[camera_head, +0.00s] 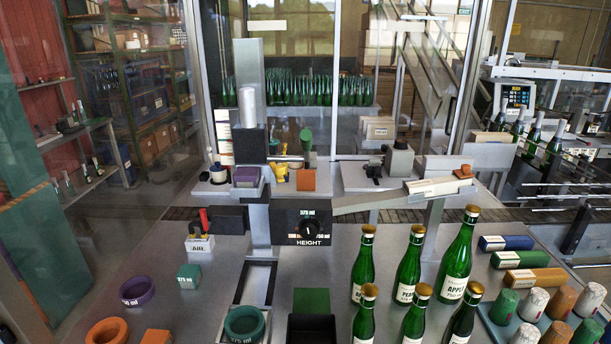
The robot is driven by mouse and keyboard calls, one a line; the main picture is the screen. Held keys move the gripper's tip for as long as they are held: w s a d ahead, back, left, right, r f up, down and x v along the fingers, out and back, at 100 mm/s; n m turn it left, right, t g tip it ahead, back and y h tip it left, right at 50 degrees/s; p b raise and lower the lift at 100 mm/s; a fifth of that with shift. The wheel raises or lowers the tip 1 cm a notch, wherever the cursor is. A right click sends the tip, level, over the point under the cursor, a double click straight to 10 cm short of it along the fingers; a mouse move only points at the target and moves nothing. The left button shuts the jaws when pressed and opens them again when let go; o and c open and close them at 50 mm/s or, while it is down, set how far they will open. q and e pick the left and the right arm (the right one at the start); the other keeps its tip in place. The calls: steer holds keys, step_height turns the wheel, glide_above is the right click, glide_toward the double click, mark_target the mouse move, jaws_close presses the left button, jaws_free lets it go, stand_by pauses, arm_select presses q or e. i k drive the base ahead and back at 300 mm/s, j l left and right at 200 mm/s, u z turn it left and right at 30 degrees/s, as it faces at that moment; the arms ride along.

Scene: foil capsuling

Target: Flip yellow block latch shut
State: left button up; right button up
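A small yellow piece (280,171) sits on the machine's raised plate, between a purple-topped block (247,178) and an orange block (306,180). It looks tilted and appears to carry a dark mark. It is too small to tell whether this is the yellow block latch or whether it is open or shut. Neither of my grippers shows in the head view.
The HEIGHT dial panel (307,222) hangs at the plate's front. Green bottles (409,264) stand on the table at right. Green (244,324), purple (137,291) and orange (107,331) rings lie at front left.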

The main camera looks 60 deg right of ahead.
mark_target(279, 170)
steer(key=k+z, duration=0.15)
steer(key=z, duration=1.55)
steer(key=i+j+z, duration=0.15)
steer(key=j+z, duration=0.15)
steer(key=i+j+z, duration=0.1)
steer(key=j+z, duration=0.2)
steer(key=j, duration=0.25)
steer(key=i+z, duration=0.15)
